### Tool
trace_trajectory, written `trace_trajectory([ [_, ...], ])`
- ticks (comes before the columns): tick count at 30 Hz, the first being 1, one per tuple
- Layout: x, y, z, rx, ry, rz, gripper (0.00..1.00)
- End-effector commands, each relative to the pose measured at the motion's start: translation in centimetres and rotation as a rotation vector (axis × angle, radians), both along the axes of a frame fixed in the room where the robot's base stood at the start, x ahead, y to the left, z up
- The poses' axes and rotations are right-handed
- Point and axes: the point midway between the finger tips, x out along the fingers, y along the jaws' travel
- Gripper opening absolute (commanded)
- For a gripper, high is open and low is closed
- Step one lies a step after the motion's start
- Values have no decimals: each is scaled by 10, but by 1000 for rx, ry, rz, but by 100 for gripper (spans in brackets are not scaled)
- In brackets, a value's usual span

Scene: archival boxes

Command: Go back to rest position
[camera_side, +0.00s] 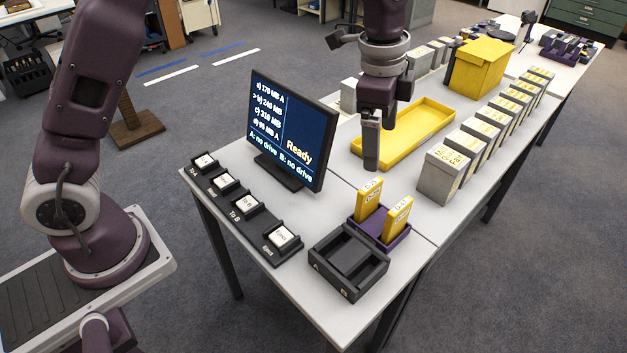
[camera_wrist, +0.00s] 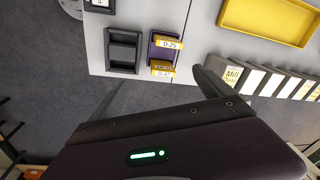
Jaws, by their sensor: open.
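My gripper (camera_side: 371,165) hangs above the white table, between the monitor and the row of grey boxes. In the wrist view its two fingers (camera_wrist: 160,90) are spread apart with nothing between them. Below it, two yellow cartridges stand upright in a purple holder (camera_side: 382,243): one at the back (camera_side: 369,195) and one in front (camera_side: 397,219). In the wrist view one reads D-25 (camera_wrist: 168,43); the other label (camera_wrist: 163,70) is hard to read. My gripper touches neither cartridge.
A black dock (camera_side: 348,262) marked A and B looks empty. A monitor (camera_side: 291,128) reads "Ready" and "no drive" for A and B. Several labelled buttons (camera_side: 246,205) line the left edge. A yellow tray (camera_side: 405,135), yellow box (camera_side: 480,67) and grey boxes (camera_side: 441,175) stand behind.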

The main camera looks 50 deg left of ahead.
Motion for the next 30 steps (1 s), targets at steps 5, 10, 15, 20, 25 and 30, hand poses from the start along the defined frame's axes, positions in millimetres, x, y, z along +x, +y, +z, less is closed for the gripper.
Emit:
trace_trajectory([
  [5, -96, 57, 98, -97, -116, 415, 91],
  [10, -207, 94, 121, -205, -221, 807, 91],
  [15, -274, 108, 101, -288, -291, 1060, 91],
  [20, -291, 111, 91, -312, -307, 1136, 91],
  [25, -291, 111, 91, -312, -307, 1136, 91],
  [30, -291, 111, 91, -312, -307, 1136, 91],
])
